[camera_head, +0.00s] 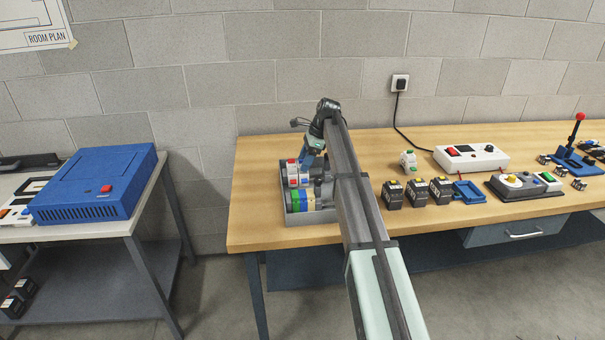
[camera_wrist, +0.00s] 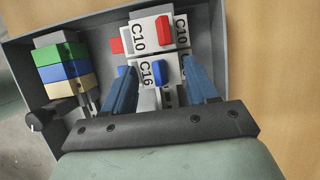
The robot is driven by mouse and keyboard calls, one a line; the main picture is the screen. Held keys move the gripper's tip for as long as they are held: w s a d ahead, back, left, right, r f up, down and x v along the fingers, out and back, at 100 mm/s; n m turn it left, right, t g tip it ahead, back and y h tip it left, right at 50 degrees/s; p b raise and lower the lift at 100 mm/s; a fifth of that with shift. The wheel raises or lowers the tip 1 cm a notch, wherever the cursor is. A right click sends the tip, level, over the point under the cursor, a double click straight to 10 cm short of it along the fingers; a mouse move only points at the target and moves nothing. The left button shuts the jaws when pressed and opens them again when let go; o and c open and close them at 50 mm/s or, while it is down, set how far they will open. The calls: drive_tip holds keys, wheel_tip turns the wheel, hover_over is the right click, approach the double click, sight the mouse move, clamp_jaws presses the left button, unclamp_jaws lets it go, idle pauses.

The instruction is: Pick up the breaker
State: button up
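Several white breakers sit in a grey tray (camera_head: 312,218) at the left end of the bench. In the wrist view, a breaker marked C16 (camera_wrist: 147,75) with a blue lever lies between my fingertips. A C10 breaker (camera_wrist: 145,36) with a red lever is just beyond it. My gripper (camera_wrist: 158,70) is open, its blue fingers to either side of the C16 breaker; I cannot tell whether they touch it. In the head view my gripper (camera_head: 308,158) is over the tray's back part, partly hidden by my arm.
Green, blue and beige blocks (camera_wrist: 64,70) stand beside the breakers in the tray. Black boxes (camera_head: 416,191), a blue holder (camera_head: 468,192) and a white device (camera_head: 471,158) stand right of my arm. A blue case (camera_head: 95,185) is on the left table.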

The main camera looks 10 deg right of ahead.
clamp_jaws()
idle(0.3)
